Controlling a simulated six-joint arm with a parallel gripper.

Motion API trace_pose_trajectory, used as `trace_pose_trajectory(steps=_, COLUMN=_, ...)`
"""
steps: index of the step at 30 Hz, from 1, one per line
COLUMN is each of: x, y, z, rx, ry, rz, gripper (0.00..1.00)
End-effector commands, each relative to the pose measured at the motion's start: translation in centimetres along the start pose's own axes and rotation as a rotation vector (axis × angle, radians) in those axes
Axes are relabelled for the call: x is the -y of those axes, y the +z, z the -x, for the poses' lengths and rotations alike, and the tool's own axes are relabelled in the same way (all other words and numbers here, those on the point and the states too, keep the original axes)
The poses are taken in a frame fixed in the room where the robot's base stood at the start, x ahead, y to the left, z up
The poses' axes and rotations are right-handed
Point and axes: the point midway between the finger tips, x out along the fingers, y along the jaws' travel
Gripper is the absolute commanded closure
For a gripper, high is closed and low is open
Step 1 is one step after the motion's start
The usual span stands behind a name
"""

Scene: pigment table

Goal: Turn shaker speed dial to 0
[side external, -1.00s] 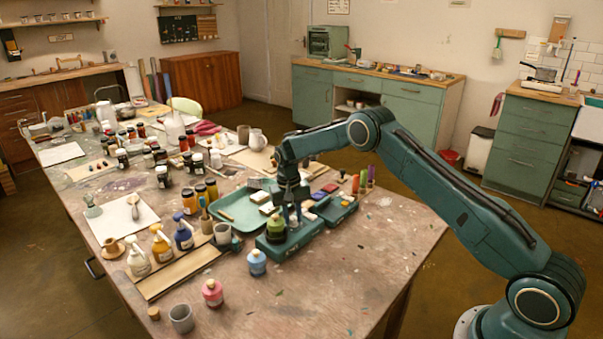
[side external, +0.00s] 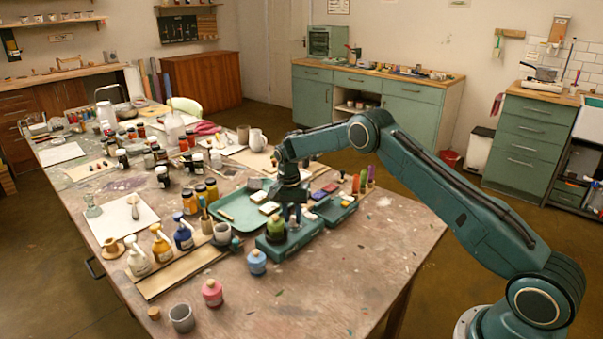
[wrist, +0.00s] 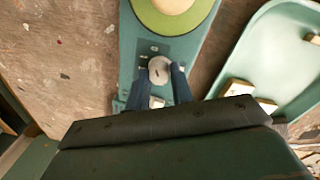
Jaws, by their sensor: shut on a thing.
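The shaker (side external: 291,244) is a teal box on the table, with a green bottle (side external: 275,229) standing on its left end. The speed dial (wrist: 159,74) is a small pale grey knob with a dark mark on top. My gripper (wrist: 160,72) reaches down over the shaker, its two dark blue fingers shut on the dial's sides. In the side view my gripper (side external: 294,214) partly hides the dial. The dial's scale is too small to read.
A teal tray (side external: 232,208) with pale blocks lies right behind the shaker; it also shows in the wrist view (wrist: 262,52). A blue bottle (side external: 256,262) and a pink bottle (side external: 212,293) stand in front. The table's right front area is clear.

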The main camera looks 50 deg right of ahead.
Motion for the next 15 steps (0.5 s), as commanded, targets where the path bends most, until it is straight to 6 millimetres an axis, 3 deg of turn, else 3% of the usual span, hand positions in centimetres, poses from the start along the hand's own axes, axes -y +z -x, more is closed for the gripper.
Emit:
trace_pose_trajectory(steps=6, x=-0.03, y=-0.09, z=-0.1, rx=-0.001, ry=-0.001, rz=-0.002, gripper=1.0)
trace_pose_trajectory(steps=7, x=-0.03, y=-0.09, z=-0.11, rx=-0.001, ry=-0.001, rz=-0.002, gripper=0.75)
trace_pose_trajectory(steps=10, x=-0.03, y=-0.07, z=-0.09, rx=-0.001, ry=0.0, rz=-0.001, gripper=0.56)
trace_pose_trajectory(steps=15, x=-0.03, y=-0.04, z=-0.05, rx=0.0, ry=0.0, rz=0.0, gripper=0.55)
